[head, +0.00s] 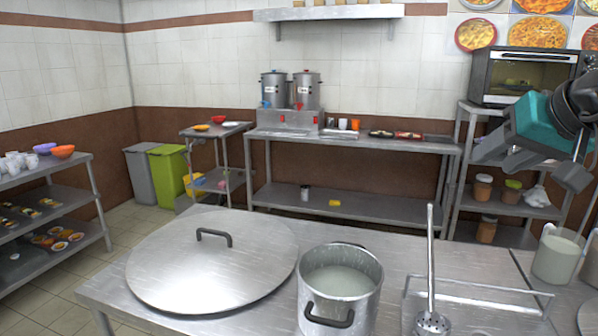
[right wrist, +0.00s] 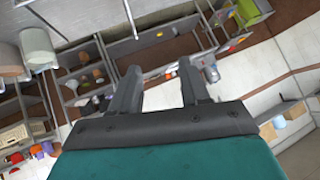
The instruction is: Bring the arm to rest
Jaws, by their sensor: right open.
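My right gripper (head: 500,154) is at the right of the head view, raised in the air above the counter, with a teal body and grey fingers. In the right wrist view its two fingers (right wrist: 159,82) stand apart with nothing between them. A steel stockpot (head: 340,292) with pale congee in it stands open on the steel counter (head: 400,258). A large round lid (head: 190,272) lies flat to its left. A perforated ladle (head: 431,270) stands upright to the right of the pot. My left gripper does not show.
A container (head: 556,257) of pale liquid is at the right edge, below my right arm. A rack (head: 462,170) with jars and an oven (head: 525,75) stands behind the gripper. A back table (head: 350,144) holds two urns (head: 305,91). A shelf unit (head: 85,187) stands at left.

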